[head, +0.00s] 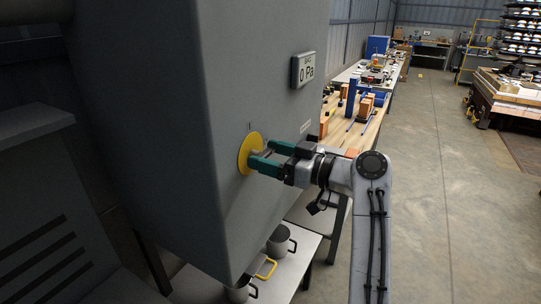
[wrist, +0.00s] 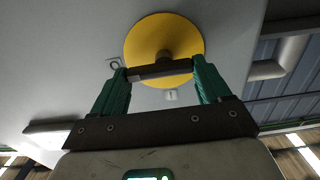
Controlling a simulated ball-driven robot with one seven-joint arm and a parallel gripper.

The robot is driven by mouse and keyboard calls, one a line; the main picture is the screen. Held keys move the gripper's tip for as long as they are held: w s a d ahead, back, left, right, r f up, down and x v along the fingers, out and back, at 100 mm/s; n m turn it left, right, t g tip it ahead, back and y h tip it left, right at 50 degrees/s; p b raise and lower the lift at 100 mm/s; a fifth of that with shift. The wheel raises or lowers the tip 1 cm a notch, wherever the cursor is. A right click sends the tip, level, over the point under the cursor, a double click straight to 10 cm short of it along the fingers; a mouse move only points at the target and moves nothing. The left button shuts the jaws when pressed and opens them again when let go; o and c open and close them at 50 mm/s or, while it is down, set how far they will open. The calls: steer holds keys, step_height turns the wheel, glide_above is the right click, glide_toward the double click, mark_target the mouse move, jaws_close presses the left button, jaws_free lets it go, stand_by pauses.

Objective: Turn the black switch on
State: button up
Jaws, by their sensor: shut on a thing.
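The black switch (wrist: 160,70) is a dark bar handle on a round yellow disc (wrist: 165,35), mounted on the grey cabinet face. In the head view the yellow disc (head: 245,153) shows on the cabinet's side, with my gripper's fingers in front of it. My gripper (wrist: 161,68) has two teal fingers, one at each end of the bar, and is shut on the switch. In the head view my gripper (head: 262,155) reaches in from the right and partly hides the handle. Small marked labels sit beside the disc; one (wrist: 171,95) seems to read "I".
The grey cabinet (head: 265,80) fills the left. A display (head: 304,70) reading 0 Pa is above the switch. A low table (head: 305,255) with metal pots stands below. A workbench (head: 345,135) with tools runs behind. The concrete floor (head: 440,220) at right is open.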

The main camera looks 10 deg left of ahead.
steer(key=shift+f+b, duration=0.1)
steer(key=shift+b, duration=0.25)
steer(key=shift+f+n+b, duration=0.2)
steer(key=shift+n+b, duration=0.2)
steer(key=shift+b, duration=0.6)
steer(key=n+b, duration=0.1)
steer(key=b, duration=0.2)
steer(key=shift+f, duration=0.1)
steer(key=n+b, duration=0.5)
steer(key=b, duration=0.1)
steer(key=n+b, duration=0.5)
steer(key=b, duration=0.2)
steer(key=s+n+b, duration=0.1)
steer(key=n+b, duration=0.5)
steer(key=b, duration=0.1)
steer(key=shift+a+r, duration=0.25)
steer(key=shift+r, duration=0.05)
steer(key=o, duration=1)
steer(key=shift+r, duration=0.1)
